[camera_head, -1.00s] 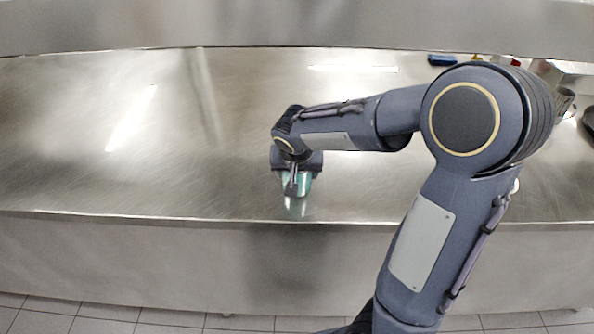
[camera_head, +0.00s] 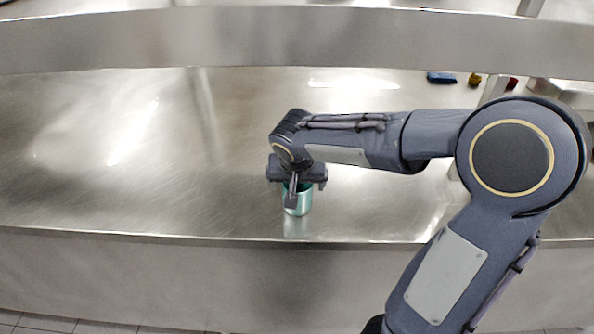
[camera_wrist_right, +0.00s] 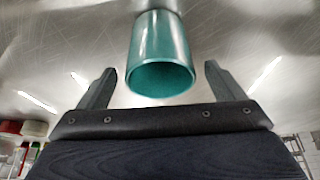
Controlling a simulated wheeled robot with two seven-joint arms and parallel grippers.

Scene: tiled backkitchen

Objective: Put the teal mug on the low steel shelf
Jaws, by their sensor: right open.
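The teal mug (camera_head: 300,203) stands upright on the steel counter (camera_head: 220,190), a little back from its front edge. My right gripper (camera_head: 294,190) is over the mug, pointing down, and hides part of its rim. In the right wrist view the mug (camera_wrist_right: 160,50) shows its open mouth between the two spread fingers (camera_wrist_right: 162,85), with a gap on each side. The right gripper is open. A broad steel shelf edge (camera_head: 300,42) crosses the top of the head view. My left gripper is out of view.
A blue item (camera_head: 441,78), a yellow item (camera_head: 474,79) and a red item lie at the back right of the counter. The counter left of my right arm is bare. A bright shelf post stands behind the arm at right.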

